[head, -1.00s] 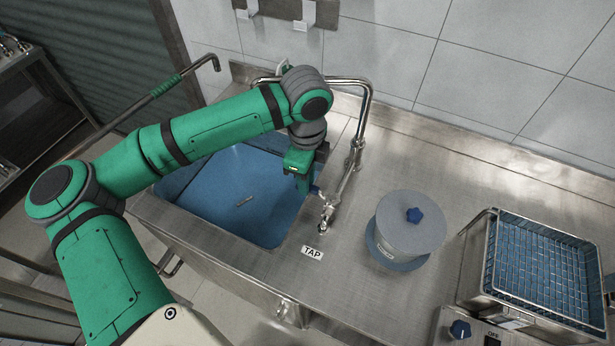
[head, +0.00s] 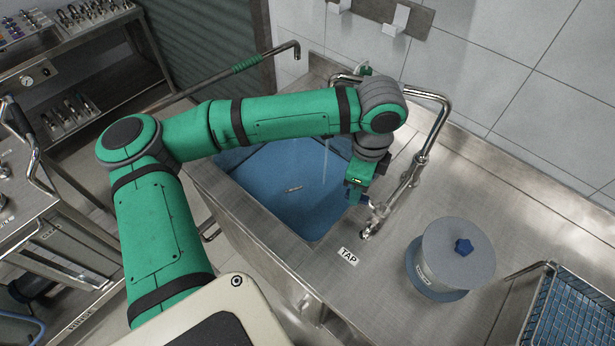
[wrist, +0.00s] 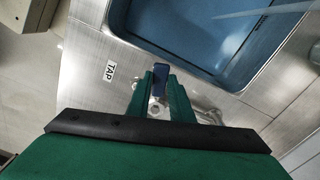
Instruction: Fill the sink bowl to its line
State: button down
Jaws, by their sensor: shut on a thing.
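The sink bowl (head: 290,200) is a blue basin sunk in the steel counter, partly covered by my arm. It also shows at the top of the wrist view (wrist: 185,35). A thin stream of water (head: 325,160) falls into it. I cannot make out a fill line or the water level. The steel tap (head: 412,175) stands at the bowl's right, its curved spout partly behind my arm. My gripper (head: 353,194) is at the tap's near end. In the wrist view its fingers (wrist: 160,82) are shut on the tap's blue handle (wrist: 161,72).
A TAP label (head: 348,256) is on the counter near the handle. A round lidded canister (head: 455,262) with a blue knob stands right of the tap. A wire basket (head: 575,315) is at the lower right. Tiled wall rises behind; a tool cart is at left.

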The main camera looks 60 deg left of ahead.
jog(key=w+m, duration=0.1)
jog(key=m, duration=0.1)
jog(key=w+a+m, duration=0.1)
jog(key=shift+m, duration=0.4)
jog(key=c, duration=1.1)
grip_release()
notch_tip(320, 180, up, 8)
dwell(0.3)
jog(key=shift+d, duration=0.1)
